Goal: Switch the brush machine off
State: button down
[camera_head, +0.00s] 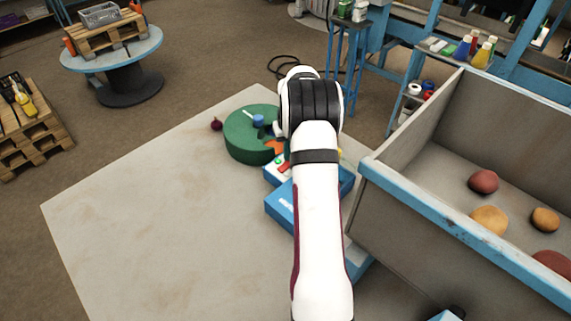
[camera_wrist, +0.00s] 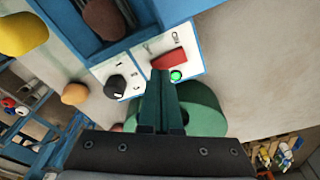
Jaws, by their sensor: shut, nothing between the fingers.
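The brush machine is a blue body (camera_head: 280,206) with white control panels and a round green part (camera_head: 240,140) beyond it. In the wrist view one panel carries a red switch (camera_wrist: 169,60) by an "ON" label, with a bright green lamp (camera_wrist: 176,76) beside it. A second panel has a black knob (camera_wrist: 116,87). The green part also shows in the wrist view (camera_wrist: 204,112). My gripper (camera_wrist: 163,74) is shut and empty, its tips appearing close to the red switch and lamp. I cannot tell whether they touch. In the head view my arm hides the gripper and part of the machine.
A large grey bin (camera_head: 430,190) with blue edging and several potato-like items stands at the right. A dark red onion-like item (camera_head: 216,124) lies left of the green part. The pale table (camera_head: 160,220) is clear at the left and front.

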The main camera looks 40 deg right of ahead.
jog(key=shift+f, duration=0.7)
jog(key=shift+r, duration=3.5)
jog(key=s+a+r, duration=0.2)
jog(key=a+r, duration=0.1)
jog(key=a, duration=0.5)
jog(key=s+a+r+y, duration=0.15)
jog(key=a+r, duration=0.25)
jog(key=a, duration=0.4)
jog(key=s+a+r, duration=0.2)
jog(key=a+r, duration=0.1)
jog(key=a, duration=0.4)
jog(key=s+a+g, duration=0.1)
jog(key=s+a, duration=0.6)
jog(key=s, duration=0.3)
jog(key=s+a+f+y, duration=0.1)
jog(key=s+a, duration=0.7)
jog(key=s, duration=0.2)
jog(key=shift+s+a+f+g, duration=0.2)
jog(key=shift+s+g, duration=0.15)
jog(key=shift+g, duration=0.05)
